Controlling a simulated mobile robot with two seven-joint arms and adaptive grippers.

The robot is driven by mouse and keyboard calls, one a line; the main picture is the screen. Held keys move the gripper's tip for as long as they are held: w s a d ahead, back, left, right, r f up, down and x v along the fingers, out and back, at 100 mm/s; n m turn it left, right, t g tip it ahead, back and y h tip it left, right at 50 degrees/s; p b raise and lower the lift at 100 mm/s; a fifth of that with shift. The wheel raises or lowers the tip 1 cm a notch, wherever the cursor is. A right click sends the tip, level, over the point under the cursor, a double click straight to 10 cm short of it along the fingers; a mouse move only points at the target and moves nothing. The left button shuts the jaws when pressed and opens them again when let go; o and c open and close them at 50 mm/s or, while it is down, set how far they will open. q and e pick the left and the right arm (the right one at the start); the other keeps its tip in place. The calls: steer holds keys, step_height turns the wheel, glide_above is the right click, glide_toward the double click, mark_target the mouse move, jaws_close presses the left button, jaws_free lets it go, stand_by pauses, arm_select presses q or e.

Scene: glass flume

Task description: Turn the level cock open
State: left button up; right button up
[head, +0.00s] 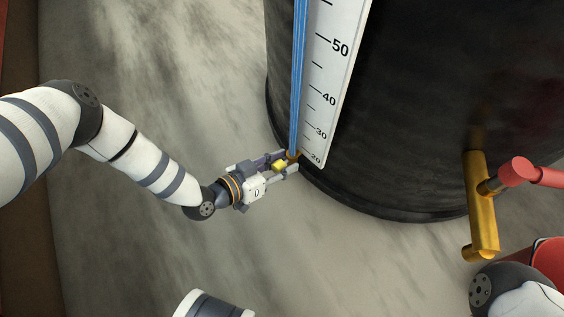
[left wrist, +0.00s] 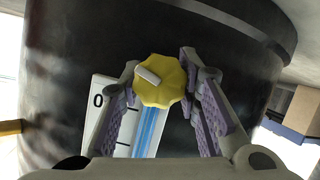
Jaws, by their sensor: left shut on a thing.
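The level cock's yellow lobed knob (left wrist: 160,82) has a white bar on its face, slanting down to the right in the left wrist view. In the head view the knob (head: 279,166) sits at the foot of the gauge with the blue tube (head: 298,80). My left gripper (left wrist: 158,72) is shut on the knob, one finger on each side. It also shows in the head view (head: 284,167). The brass body behind the knob is mostly hidden. My right gripper is not in view.
A white scale board (head: 334,70) with numbers stands beside the tube on the large black tank (head: 450,90). A brass tap (head: 481,210) with a red handle (head: 520,172) is on the tank to the right. A red container (head: 550,256) shows below it. The grey floor (head: 340,260) in front is clear.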

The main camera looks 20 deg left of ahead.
arm_select(q)
steer(key=shift+o, duration=0.2)
steer(key=shift+n+h, duration=0.3)
steer(key=shift+c, duration=0.2)
steer(key=o, duration=1.2)
steer(key=v, duration=1.2)
